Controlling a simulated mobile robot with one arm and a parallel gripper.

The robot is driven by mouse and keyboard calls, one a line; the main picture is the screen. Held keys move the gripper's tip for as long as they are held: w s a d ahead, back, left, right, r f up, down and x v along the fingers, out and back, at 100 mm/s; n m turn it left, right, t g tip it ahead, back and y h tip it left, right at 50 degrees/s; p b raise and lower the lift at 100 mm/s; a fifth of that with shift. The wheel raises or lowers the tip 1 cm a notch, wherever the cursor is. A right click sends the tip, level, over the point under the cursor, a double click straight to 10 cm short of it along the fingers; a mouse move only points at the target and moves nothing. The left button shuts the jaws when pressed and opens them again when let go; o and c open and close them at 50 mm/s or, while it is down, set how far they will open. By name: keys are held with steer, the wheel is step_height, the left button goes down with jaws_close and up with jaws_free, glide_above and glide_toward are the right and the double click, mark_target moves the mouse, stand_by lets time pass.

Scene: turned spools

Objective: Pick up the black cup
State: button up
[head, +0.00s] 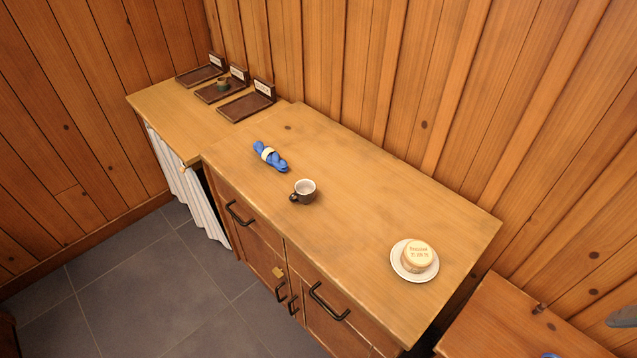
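The cup (304,191) stands upright on the wooden cabinet top (350,240), near its front edge and left of its middle. Its outside is dark, nearly black, and its inside is pale. Its handle points to the lower left, towards the front edge. Nothing touches the cup.
A blue bundle with a pale band (270,156) lies behind and left of the cup. A white plate (398,272) with a round lettered item (418,256) stands at the right. Dark trays (245,108) with cards stand at the far left. Cabinet top between is clear.

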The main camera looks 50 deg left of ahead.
steer(key=w+d+f+n+g+h, duration=0.2)
steer(key=w+d+f+n+h, duration=0.15)
steer(key=f+n+h, duration=0.2)
steer(key=w+a+n+t+h, duration=0.3)
steer(key=w+a+n+h, duration=0.1)
steer(key=w+n, duration=0.35)
steer(key=w+a+n+t+y, duration=0.1)
steer(key=w+a+n+t, duration=0.25)
steer(key=a, duration=0.55)
steer(key=w+a+n+t+y, duration=0.1)
steer(key=w+a+n+t, duration=0.15)
steer(key=a+n, duration=0.4)
steer(key=w+a+n+t+y, duration=0.1)
steer(key=w+a+n+t, duration=0.2)
steer(key=a, duration=0.8)
steer(key=a+f+n+t+y, duration=0.15)
steer(key=a+n, duration=0.25)
steer(key=a, duration=0.5)
steer(key=n+g+y, duration=0.4)
steer(key=n+y, duration=0.8)
steer(key=n, duration=0.3)
glide_toward(307, 187)
steer(key=shift+w+a, duration=0.45)
steer(key=shift+w, duration=0.15)
steer(key=shift+s+f, duration=0.15)
steer(key=shift+s, duration=0.05)
steer(key=shift+x, duration=3.8)
steer(key=shift+f, duration=0.1)
